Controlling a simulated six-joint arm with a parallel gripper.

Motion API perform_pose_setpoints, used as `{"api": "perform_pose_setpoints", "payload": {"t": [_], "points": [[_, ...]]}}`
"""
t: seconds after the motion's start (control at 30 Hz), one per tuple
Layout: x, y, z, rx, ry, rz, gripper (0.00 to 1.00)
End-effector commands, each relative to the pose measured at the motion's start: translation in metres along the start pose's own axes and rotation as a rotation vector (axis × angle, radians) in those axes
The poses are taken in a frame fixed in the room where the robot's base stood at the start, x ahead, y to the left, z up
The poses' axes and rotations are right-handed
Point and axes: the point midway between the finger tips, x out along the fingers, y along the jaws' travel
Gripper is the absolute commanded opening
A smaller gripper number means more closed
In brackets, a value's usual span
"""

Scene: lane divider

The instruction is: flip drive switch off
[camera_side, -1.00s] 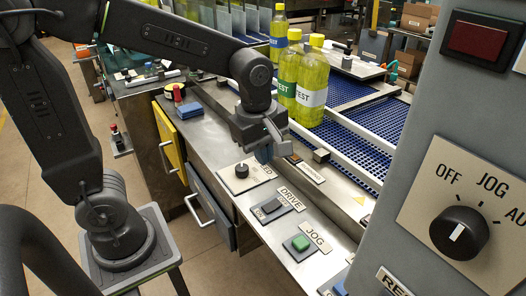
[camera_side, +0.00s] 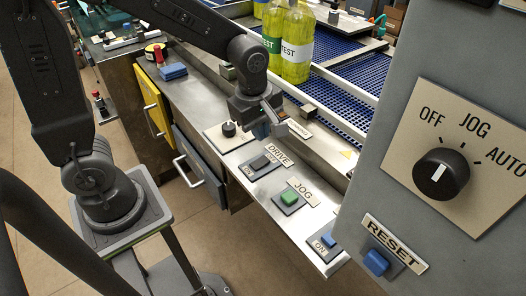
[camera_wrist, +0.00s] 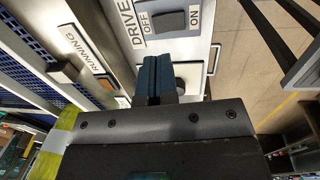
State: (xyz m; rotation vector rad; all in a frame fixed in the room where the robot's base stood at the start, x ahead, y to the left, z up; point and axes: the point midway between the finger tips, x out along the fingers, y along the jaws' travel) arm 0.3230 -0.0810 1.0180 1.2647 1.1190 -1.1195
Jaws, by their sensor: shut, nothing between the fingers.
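The drive switch (camera_side: 261,162) is a dark rocker on a plate marked ON and OFF, beside a DRIVE label (camera_side: 279,154). In the wrist view the rocker (camera_wrist: 172,20) lies between OFF at left and ON at right; I cannot tell which side is pressed. My gripper (camera_side: 262,131) is above the panel, just behind the switch, between it and the round knob (camera_side: 229,129). In the wrist view the blue fingertips (camera_wrist: 155,62) are together and empty, pointing toward the switch plate, apart from the rocker.
The green JOG button (camera_side: 289,197) and a blue switch (camera_side: 328,239) lie nearer on the panel. A grey box with a selector knob (camera_side: 441,174) and blue RESET button (camera_side: 376,262) fills the right. Yellow bottles (camera_side: 297,45) stand on the blue conveyor behind.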

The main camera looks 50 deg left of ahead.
Motion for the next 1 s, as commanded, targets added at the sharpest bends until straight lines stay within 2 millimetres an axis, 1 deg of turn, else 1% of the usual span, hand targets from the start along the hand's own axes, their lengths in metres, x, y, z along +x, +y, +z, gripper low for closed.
{"api": "perform_pose_setpoints", "payload": {"t": [0.03,0.2,0.3,0.4,0.57,0.87,1.0], "points": [[0.013,-0.001,0.0,0.0,0.001,-0.006,0.0],[0.045,-0.001,0.0,-0.001,0.001,-0.005,0.0],[0.059,-0.001,0.0,-0.001,0.0,-0.004,0.0],[0.07,-0.001,0.0,-0.001,0.0,-0.003,0.0],[0.077,0.0,0.0,-0.001,0.0,0.0,0.0],[0.077,0.0,0.0,-0.001,0.0,0.0,0.0],[0.081,0.001,0.0,0.0,0.0,0.0,0.0]]}}
